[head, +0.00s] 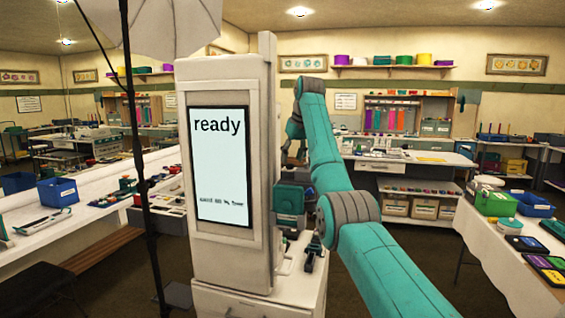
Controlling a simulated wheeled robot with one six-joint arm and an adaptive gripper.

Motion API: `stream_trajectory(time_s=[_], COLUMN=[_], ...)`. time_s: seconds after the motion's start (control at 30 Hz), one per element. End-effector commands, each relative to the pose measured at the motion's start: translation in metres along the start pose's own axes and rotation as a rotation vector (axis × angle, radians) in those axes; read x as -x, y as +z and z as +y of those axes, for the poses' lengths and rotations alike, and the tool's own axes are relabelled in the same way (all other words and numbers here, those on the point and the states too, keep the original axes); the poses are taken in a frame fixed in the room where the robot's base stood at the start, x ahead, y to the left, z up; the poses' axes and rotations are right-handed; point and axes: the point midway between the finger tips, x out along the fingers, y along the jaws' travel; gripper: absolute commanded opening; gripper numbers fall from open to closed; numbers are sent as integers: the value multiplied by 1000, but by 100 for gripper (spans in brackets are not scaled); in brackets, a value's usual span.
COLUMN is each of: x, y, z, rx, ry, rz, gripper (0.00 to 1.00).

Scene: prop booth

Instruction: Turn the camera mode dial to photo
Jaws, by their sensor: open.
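A tall white booth cabinet (231,262) stands in the middle of the head view. Its front screen (220,165) reads "ready" at the top, with a small line near the bottom that I cannot make out. My gripper (312,258) is at the cabinet's right side, low, over a white counter (306,288). It is small and partly dark in the picture, and nothing shows between its fingers. No camera or mode dial can be made out; the cabinet and my arm hide part of that area.
A black light stand (141,185) with a white umbrella (170,25) stands left of the cabinet. A white-clothed table (500,265) is at the right, with a green box (496,204) and a blue bin (532,204). Long cluttered benches line the left and back. Dark floor shows between.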

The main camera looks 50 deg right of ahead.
Motion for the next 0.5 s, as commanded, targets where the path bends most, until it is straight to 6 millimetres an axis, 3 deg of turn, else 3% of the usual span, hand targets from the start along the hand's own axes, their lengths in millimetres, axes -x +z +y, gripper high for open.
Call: stream_trajectory(time_s=[0.2,0.5], x=[-18,-21], y=[5,5], z=[11,13], rx=[-3,-3], ry=[1,2], rz=[1,1], gripper=[51,51])
